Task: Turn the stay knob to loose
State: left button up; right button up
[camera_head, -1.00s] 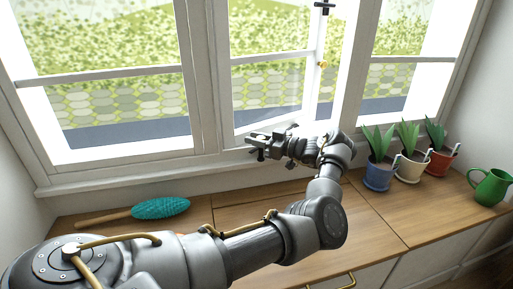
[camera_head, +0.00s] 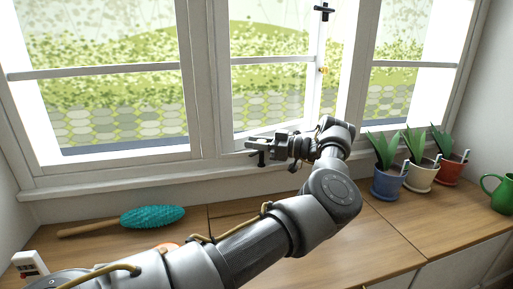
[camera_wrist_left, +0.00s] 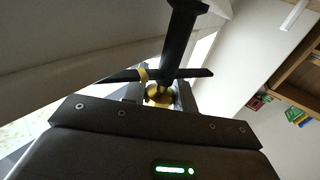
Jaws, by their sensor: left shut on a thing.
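The brass stay knob (camera_wrist_left: 157,96) shows in the left wrist view, between my left gripper's fingers (camera_wrist_left: 160,92), which are shut on it. Dark stay bars (camera_wrist_left: 178,38) cross just beyond the knob. In the head view my left gripper (camera_head: 254,152) is at the sill of the middle window (camera_head: 270,95); the knob is too small or hidden to make out there. I cannot tell from the knob's look how far it is turned. My right gripper is not in view.
Below the sill is a wooden counter (camera_head: 375,240). A teal duster (camera_head: 152,216) lies on the left. Potted plants in blue (camera_head: 387,182), cream (camera_head: 420,175) and red pots (camera_head: 449,168) and a green jug (camera_head: 500,192) stand on the right. A white-and-red item (camera_head: 30,264) is at lower left.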

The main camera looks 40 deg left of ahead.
pick_arm(q)
jog(key=shift+r, duration=0.15)
jog(key=o, duration=1)
jog(key=shift+s+a, duration=0.1)
jog(key=p+v, duration=0.2)
jog(key=v, duration=0.9)
